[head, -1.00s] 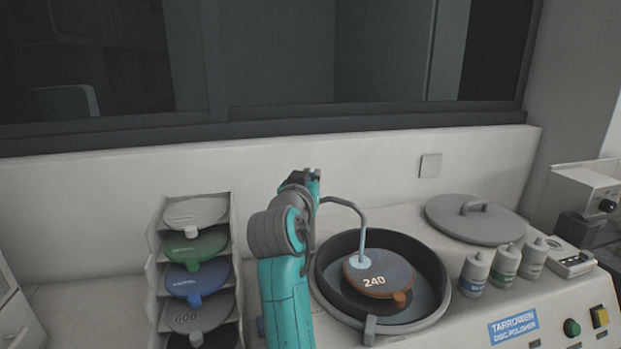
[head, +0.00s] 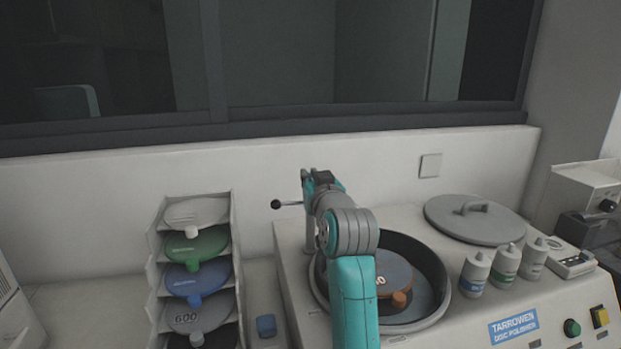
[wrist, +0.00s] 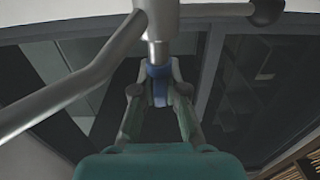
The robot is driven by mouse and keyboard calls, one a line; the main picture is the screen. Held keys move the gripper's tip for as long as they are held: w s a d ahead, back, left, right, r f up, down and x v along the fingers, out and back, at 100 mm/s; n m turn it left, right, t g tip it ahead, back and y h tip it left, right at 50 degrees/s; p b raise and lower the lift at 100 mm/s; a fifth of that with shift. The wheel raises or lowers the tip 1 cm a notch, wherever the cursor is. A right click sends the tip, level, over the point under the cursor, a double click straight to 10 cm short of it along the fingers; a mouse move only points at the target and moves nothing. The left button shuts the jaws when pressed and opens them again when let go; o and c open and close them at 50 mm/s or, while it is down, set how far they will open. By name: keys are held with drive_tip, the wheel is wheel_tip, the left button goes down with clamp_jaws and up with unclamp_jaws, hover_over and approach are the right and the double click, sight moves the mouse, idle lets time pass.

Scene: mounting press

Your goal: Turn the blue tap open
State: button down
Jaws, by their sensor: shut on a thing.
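The blue tap (wrist: 158,72) is a small blue piece on a grey metal post (wrist: 157,30), between my fingertips in the wrist view. My gripper (wrist: 155,90) is shut on it. In the head view my gripper (head: 316,178) is at the back left of the disc polisher, and the tap is hidden there by my gripper and arm. A bent grey pipe (wrist: 85,85) runs left from the post. A rod with a black ball (head: 276,204) sticks out to the left there; the ball also shows in the wrist view (wrist: 265,12).
The polisher bowl (head: 440,270) holds a brown disc (head: 398,272), partly behind my arm. A disc rack (head: 234,235) stands left, with a small blue block (head: 266,325) between. Bottles (head: 475,273) and a grey lid (head: 475,222) stand right.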

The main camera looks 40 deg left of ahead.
idle(0.3)
drive_tip(key=c, duration=1.2)
unclamp_jaws()
drive_tip(key=v, duration=1.2)
